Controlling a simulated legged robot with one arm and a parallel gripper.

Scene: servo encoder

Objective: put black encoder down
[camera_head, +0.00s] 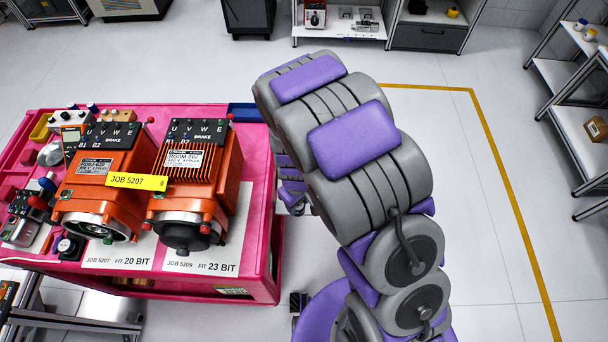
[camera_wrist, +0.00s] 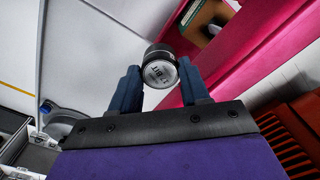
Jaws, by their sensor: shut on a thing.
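My gripper (camera_wrist: 160,88) is shut on the black encoder (camera_wrist: 158,54), a short black cylinder with a silver label face that seems to read "17 BIT". It is held between the two dark blue fingers, beside the pink cart wall (camera_wrist: 232,60) in the wrist view. In the head view my arm hides the gripper and the encoder. The pink cart (camera_head: 258,215) stands at the left, with two orange servo motors on it. The left motor (camera_head: 112,180) carries a yellow "JOB 5207" tag; the right motor (camera_head: 200,170) has a black end.
White cards (camera_head: 208,263) reading "FIT 20 BIT" and "FIT 23 BIT" lie under the motors. A small black round part (camera_head: 68,246) and other tools crowd the cart's left side. Shelves (camera_head: 580,120) stand at the right. The floor (camera_head: 480,230) right of my arm is clear.

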